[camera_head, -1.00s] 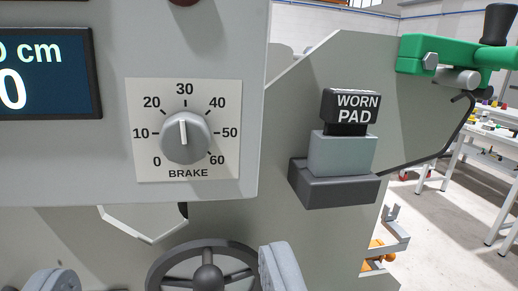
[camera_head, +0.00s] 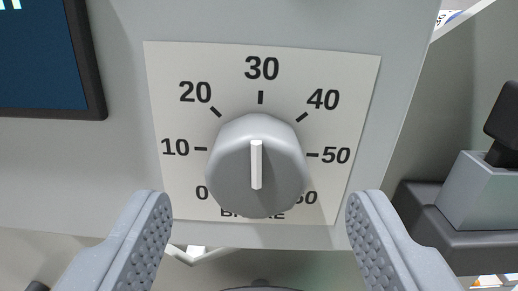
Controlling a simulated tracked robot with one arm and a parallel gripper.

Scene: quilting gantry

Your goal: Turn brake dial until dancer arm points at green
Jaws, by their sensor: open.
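The brake dial (camera_head: 285,180) is a round grey knob with a white pointer line, set on a white scale plate (camera_head: 350,90) marked 0 to 60. The pointer line stands upright, towards 30. My gripper (camera_head: 259,205) is open, with one ridged grey finger at the lower left of the dial and the other at the lower right. The fingers are apart from the knob in the picture, with nothing between them but the view of the dial. The dancer arm and any green mark are not in view now.
A dark-framed display (camera_head: 88,60) is at the upper left, on the same grey panel (camera_head: 400,30). A grey block on a dark base (camera_head: 470,240) stands at the right, beyond the panel's edge. Below the panel is a partly seen wheel rim (camera_head: 262,287).

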